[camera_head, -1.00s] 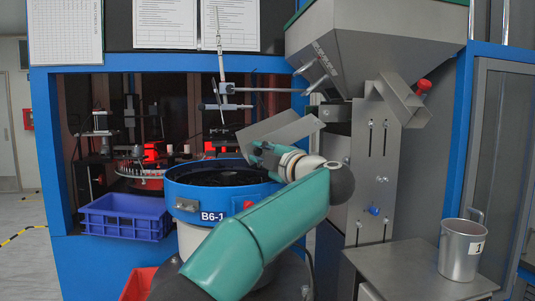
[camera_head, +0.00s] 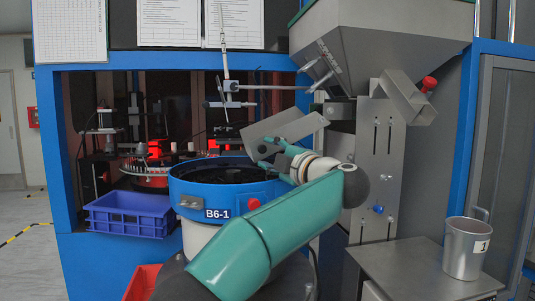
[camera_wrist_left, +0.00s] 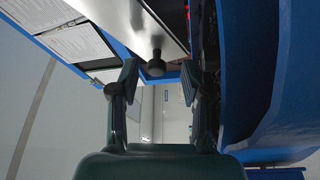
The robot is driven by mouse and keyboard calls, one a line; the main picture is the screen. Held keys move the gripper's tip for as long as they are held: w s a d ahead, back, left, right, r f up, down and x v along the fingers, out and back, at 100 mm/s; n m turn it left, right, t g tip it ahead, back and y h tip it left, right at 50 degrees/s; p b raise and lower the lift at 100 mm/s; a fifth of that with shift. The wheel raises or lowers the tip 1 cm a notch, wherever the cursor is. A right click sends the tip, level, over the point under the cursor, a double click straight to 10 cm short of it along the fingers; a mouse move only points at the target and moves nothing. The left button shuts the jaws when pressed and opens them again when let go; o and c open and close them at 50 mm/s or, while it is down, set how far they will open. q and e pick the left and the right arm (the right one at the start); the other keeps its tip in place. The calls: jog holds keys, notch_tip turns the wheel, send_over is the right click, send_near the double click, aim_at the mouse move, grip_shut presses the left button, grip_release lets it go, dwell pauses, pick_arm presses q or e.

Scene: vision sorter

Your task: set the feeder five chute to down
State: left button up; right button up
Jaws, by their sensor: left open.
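The chute (camera_head: 285,128) is a grey metal trough below the hopper, reaching left over the blue bowl and looking tilted down to the left. My left gripper (camera_head: 264,157) is open beside the chute's lower side. In the left wrist view, a dark knob (camera_wrist_left: 157,64) on a short stem hangs from a grey metal plate (camera_wrist_left: 135,20), apparently the chute. The knob shows between the open fingers (camera_wrist_left: 158,82), with no clear contact. The fingers look empty. My right gripper is out of view.
The grey hopper (camera_head: 385,50) stands above. A second chute with a red knob (camera_head: 428,84) is to its right. The blue bowl labelled B6-1 (camera_head: 228,195) sits below my gripper. A blue crate (camera_head: 127,225) is left; a metal cup (camera_head: 463,250) stands on a side table (camera_head: 415,268).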

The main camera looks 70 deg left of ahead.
pick_arm(q)
jog(key=w+d, duration=0.1)
jog(key=d, duration=0.5)
jog(key=shift+d+f, duration=0.15)
jog(key=shift+f, duration=0.2)
